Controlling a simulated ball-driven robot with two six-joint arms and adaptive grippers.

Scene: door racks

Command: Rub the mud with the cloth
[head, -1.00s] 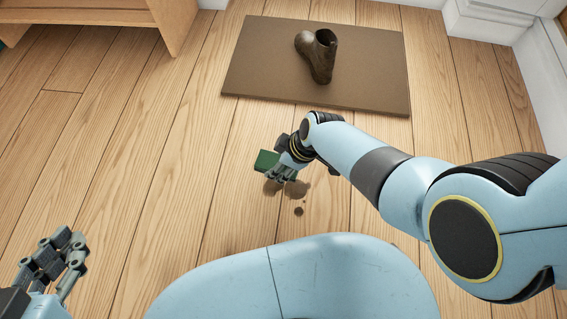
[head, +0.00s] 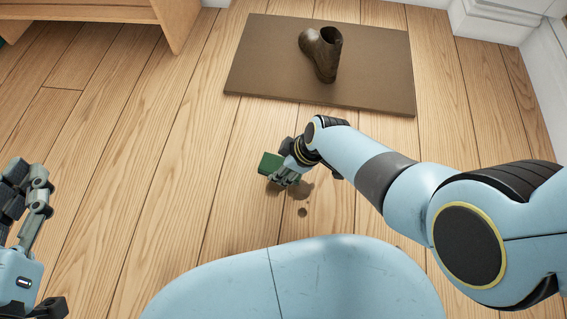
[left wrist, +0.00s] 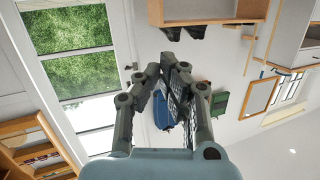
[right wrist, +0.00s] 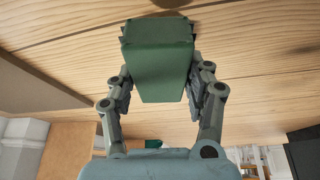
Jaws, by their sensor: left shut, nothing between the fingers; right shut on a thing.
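A dark green folded cloth (head: 269,163) is held in my right gripper (head: 287,171), just above or on the wood floor. In the right wrist view the cloth (right wrist: 160,55) fills the space between the fingers (right wrist: 160,80). Brown mud spots (head: 303,212) lie on the floor beside and below this gripper; the larger patch (head: 301,190) is partly hidden by the fingers. I cannot tell whether the cloth touches the mud. My left gripper (head: 28,182) is shut and empty at the left edge; its fingers (left wrist: 165,75) also show in the left wrist view.
A brown mat (head: 258,65) with a brown boot (head: 322,52) upright on it lies beyond the right gripper. A wooden bench or shelf (head: 115,10) stands at the top left. A white wall base (head: 490,18) is at the top right. The floor at left is clear.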

